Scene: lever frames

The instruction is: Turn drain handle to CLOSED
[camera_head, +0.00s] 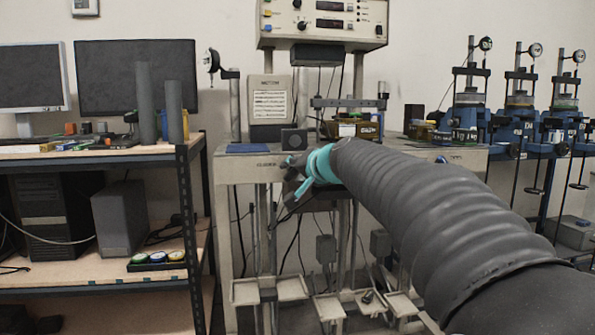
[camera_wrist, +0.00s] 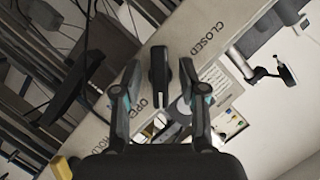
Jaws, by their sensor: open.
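The dark drain handle (camera_wrist: 158,66) shows in the wrist view as a short bar on the pale bench front, between the two fingers of my gripper (camera_wrist: 158,70). My gripper is open, with a finger on each side of the handle; contact cannot be told. The word CLOSED (camera_wrist: 208,38) is printed on the panel to the upper right of the handle. The word OPEN (camera_wrist: 138,102) is to its lower left, partly covered by a finger. In the head view my gripper (camera_head: 291,172) is at the bench front, where it hides most of the handle.
The pale test bench (camera_head: 235,172) carries a control box (camera_head: 322,22) above and small gear on top. A shelf (camera_head: 90,156) with monitors stands left. Blue-framed test stands (camera_head: 520,120) are at right. Trays (camera_head: 270,290) hang low under the bench.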

